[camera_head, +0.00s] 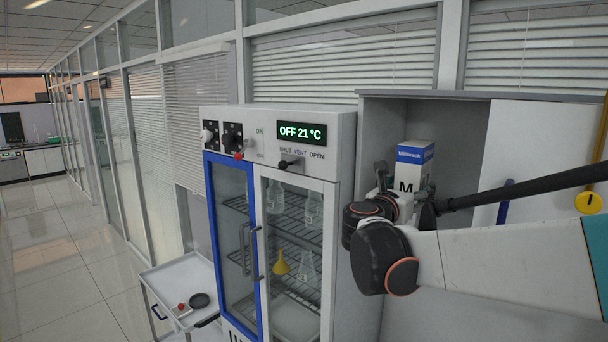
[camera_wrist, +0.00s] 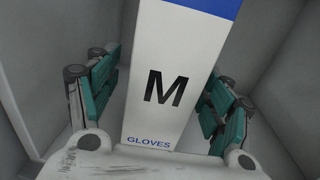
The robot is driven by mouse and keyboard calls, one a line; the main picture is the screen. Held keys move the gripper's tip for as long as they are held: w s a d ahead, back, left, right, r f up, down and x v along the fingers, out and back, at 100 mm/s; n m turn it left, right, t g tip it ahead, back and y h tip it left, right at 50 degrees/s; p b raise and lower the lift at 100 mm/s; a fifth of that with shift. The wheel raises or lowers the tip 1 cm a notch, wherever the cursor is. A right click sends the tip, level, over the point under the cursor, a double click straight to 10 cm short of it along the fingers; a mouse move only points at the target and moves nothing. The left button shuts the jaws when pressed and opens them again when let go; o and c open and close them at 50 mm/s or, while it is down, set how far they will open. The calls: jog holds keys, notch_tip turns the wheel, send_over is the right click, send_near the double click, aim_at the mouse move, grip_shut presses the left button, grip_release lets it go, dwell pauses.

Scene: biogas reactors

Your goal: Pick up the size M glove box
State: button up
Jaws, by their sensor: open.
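The size M glove box (camera_head: 413,168) is white with a blue band and a black M. It stands upright inside an open grey cabinet at the right in the head view. In the wrist view the glove box (camera_wrist: 168,85) fills the middle, with the M and "GLOVES" facing me. My gripper (camera_wrist: 160,105) is open, with one teal-padded finger on each side of the box. A gap shows between the left finger and the box; the right finger is close to it, and contact there is unclear. In the head view my arm hides the lower part of the box.
The cabinet (camera_head: 375,120) has grey walls close around the box and my fingers. A white cart (camera_head: 180,270) stands further left. The aisle floor (camera_head: 60,250) is clear.

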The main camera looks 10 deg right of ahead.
jog(key=x, duration=0.3)
jog(key=shift+d+p, duration=0.1)
jog(key=shift+p, duration=0.2)
jog(key=shift+s, duration=0.15)
jog(key=c, duration=1.5)
